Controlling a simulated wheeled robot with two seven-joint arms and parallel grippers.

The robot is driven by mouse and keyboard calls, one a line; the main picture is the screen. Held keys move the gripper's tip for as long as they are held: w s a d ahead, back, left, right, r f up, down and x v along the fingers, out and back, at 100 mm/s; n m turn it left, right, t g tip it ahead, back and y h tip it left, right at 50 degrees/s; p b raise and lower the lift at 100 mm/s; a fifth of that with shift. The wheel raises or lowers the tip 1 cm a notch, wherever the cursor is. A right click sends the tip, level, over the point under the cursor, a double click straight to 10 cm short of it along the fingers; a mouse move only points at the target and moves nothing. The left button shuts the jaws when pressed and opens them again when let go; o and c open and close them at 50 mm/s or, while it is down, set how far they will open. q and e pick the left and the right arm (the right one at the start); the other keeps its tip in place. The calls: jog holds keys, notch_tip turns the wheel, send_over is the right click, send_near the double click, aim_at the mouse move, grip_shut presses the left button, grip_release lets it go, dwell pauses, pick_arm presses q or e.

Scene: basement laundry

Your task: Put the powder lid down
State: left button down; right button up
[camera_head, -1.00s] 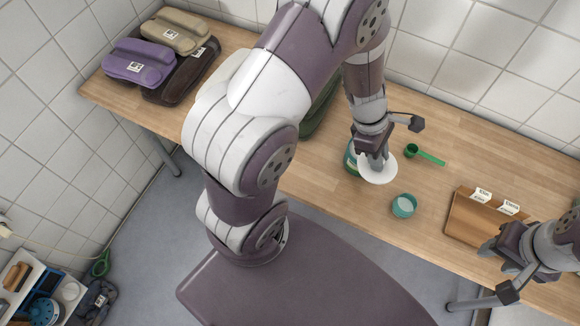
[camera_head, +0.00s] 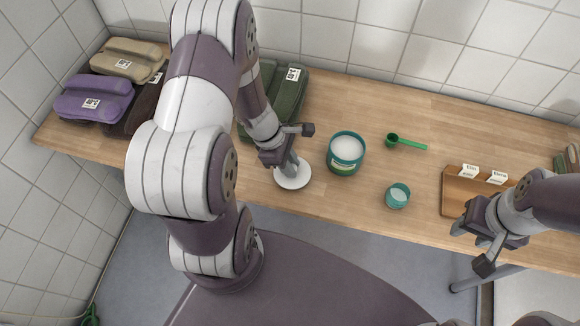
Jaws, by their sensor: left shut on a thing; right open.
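The powder lid (camera_head: 294,176) is a white disc at the front part of the wooden table, left of the tub. My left gripper (camera_head: 287,166) is shut on it from above. The lid is low over the tabletop; I cannot tell whether it touches. The teal powder tub (camera_head: 344,166) stands open to the right, with white powder inside. My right gripper (camera_head: 474,236) is open and empty, near the table's front edge at the right.
A small teal cup (camera_head: 397,196) and a green scoop (camera_head: 405,142) lie right of the tub. A wooden card tray (camera_head: 458,190) is further right. Green folded cloth (camera_head: 286,98) lies behind my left gripper. Purple (camera_head: 92,100) and beige bundles (camera_head: 128,58) are at the far left.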

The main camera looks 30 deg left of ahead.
pick_arm(q)
jog(key=shift+f, duration=0.75)
jog(key=shift+a, duration=0.1)
jog(key=shift+f, duration=0.15)
jog(key=c, duration=1)
grip_release()
